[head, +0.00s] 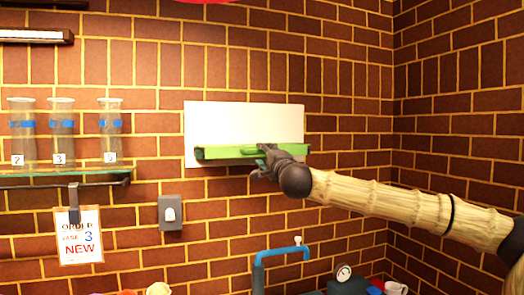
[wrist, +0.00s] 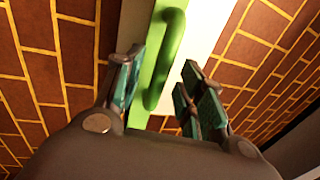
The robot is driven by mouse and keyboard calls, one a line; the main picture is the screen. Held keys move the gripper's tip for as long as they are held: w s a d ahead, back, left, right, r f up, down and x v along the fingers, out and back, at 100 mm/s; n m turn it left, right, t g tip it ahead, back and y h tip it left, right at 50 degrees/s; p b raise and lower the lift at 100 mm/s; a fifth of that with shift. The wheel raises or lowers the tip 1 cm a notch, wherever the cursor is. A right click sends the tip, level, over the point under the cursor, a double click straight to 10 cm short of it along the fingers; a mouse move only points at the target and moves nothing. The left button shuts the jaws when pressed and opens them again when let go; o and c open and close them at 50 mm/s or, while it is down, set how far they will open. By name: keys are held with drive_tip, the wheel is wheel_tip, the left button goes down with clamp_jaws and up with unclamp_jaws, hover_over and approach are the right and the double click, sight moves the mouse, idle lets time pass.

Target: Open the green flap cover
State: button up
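The green flap cover (head: 222,153) shows in the head view as a narrow horizontal strip along the lower part of a white panel (head: 243,120) on the brick wall. Its raised green handle (wrist: 167,55) lies between my gripper's fingers in the wrist view. My gripper (head: 264,161) is at the right half of the strip, in front of the handle. The fingers (wrist: 160,88) are apart, one on the left of the handle and the others on the right, with a gap on the right side. My gripper hides part of the strip in the head view.
A glass shelf (head: 60,172) with several numbered cylinders is at left. An order card (head: 78,238) hangs below it. A switch (head: 170,213) is on the wall. A blue pipe (head: 280,250) and a gauge (head: 344,272) stand below my arm. The wall corner is at right.

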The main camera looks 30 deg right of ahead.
sight(263, 153)
drive_tip(key=shift+p+x, duration=0.35)
drive_tip(key=shift+x, duration=1.35)
clamp_jaws()
